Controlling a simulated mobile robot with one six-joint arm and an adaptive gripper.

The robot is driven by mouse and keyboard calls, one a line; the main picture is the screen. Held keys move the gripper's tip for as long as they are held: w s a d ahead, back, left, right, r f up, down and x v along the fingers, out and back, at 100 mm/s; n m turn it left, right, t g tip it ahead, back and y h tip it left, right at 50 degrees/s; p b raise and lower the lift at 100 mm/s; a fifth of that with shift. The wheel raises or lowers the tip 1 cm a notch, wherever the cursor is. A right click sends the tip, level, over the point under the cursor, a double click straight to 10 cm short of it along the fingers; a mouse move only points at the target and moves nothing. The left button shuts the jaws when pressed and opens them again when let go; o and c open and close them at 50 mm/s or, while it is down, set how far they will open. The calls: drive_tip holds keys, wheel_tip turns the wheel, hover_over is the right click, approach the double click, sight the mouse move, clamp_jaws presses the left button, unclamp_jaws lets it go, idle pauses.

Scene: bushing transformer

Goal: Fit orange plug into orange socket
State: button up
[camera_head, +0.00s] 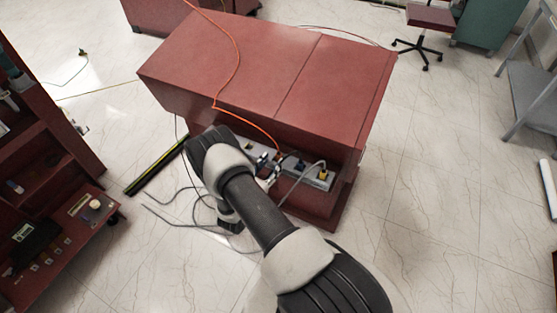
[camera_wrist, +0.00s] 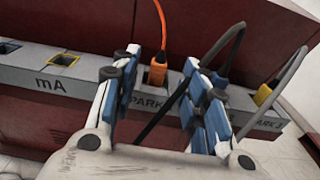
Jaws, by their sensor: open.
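The orange plug (camera_wrist: 157,75) stands in a slot of the grey panel marked PARK, with its orange cable rising from it. In the head view, the plug (camera_head: 279,153) is small at the cabinet's front. My gripper (camera_wrist: 160,72) is open in the wrist view, with one finger to the left and one to the right of the plug. Nothing is visibly gripped; contact is unclear. In the head view, my gripper (camera_head: 268,167) is partly hidden by my arm. A yellow-rimmed socket (camera_wrist: 64,60) sits above the mA label; I cannot make out a clearly orange socket.
A blue plug (camera_wrist: 219,78) with a dark cable stands close to the right finger. A yellow plug (camera_wrist: 262,95) with a grey cable is farther right. The red cabinet (camera_head: 270,70) rises behind the panel. Loose grey cables (camera_head: 185,205) lie on the floor.

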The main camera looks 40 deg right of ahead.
sight(277, 157)
drive_tip(key=x, duration=0.2)
drive_tip(key=b+x, duration=0.1)
drive_tip(key=x, duration=0.2)
drive_tip(key=shift+d+f+b, duration=0.3)
drive_tip(key=shift+d+b, duration=0.05)
drive_tip(key=shift+b, duration=0.05)
drive_tip(key=shift+w+d+r, duration=0.1)
drive_tip(key=shift+w+d, duration=0.05)
drive_tip(key=shift+d, duration=0.1)
clamp_jaws()
